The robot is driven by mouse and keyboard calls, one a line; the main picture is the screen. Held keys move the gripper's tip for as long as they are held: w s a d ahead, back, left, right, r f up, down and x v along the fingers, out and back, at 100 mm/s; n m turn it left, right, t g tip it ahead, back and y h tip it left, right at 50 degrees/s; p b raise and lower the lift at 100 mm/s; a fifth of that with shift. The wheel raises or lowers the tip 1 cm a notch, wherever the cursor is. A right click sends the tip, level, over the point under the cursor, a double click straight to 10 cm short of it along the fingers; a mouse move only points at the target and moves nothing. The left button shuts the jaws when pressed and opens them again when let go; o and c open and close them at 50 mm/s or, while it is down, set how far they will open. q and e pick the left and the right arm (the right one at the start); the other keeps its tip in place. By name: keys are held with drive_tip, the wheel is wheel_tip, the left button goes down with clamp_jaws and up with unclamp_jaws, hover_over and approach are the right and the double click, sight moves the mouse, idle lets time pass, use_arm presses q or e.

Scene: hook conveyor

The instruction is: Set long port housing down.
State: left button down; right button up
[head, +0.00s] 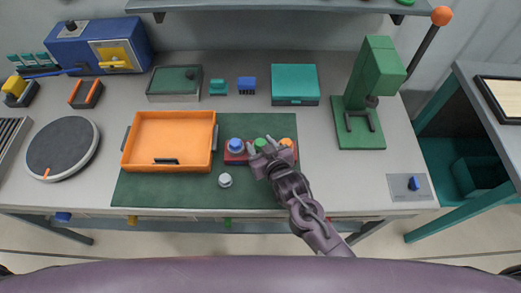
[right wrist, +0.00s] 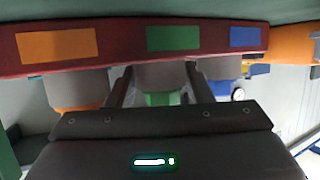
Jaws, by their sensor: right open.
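The long port housing appears to be the dark red bar (head: 234,158) on the green mat, right of the orange tray. It carries a blue (head: 235,145), a green (head: 260,143) and an orange (head: 287,143) round piece. My right gripper (head: 262,149) is over its middle, open. In the right wrist view the housing (right wrist: 110,50) spans the top, with orange, green and blue patches. There the fingers (right wrist: 160,88) stand on either side of the middle grey-and-green piece (right wrist: 158,76). I cannot tell whether they touch it. My left gripper is not in view.
The orange tray (head: 170,114) stands left of the housing. A small grey-white round piece (head: 225,181) lies on the mat (head: 190,193) in front. A green press (head: 367,100) stands at the right, and a teal box (head: 294,70) behind. The right front table is mostly clear.

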clamp_jaws()
drive_tip(key=shift+w+r, duration=0.15)
drive_tip(key=shift+r, duration=0.2)
drive_tip(key=shift+w, duration=0.1)
drive_tip(key=shift+r, duration=0.3)
wheel_tip(320, 180, up, 19)
drive_tip(key=b, duration=0.3)
drive_tip(key=s+d+f+m+h+b, duration=0.1)
drive_tip(key=d+f+m+h, duration=0.1)
drive_tip(key=d, duration=0.7)
drive_tip(key=s+d+f+m+t+h+b, duration=0.1)
drive_tip(key=d+f+m+h, duration=0.1)
drive_tip(key=d, duration=0.8)
wheel_tip(320, 180, down, 2)
drive_tip(key=shift+s+f+m+h+b, duration=0.1)
drive_tip(key=shift+s+m+h+b, duration=0.25)
drive_tip(key=shift+h, duration=0.35)
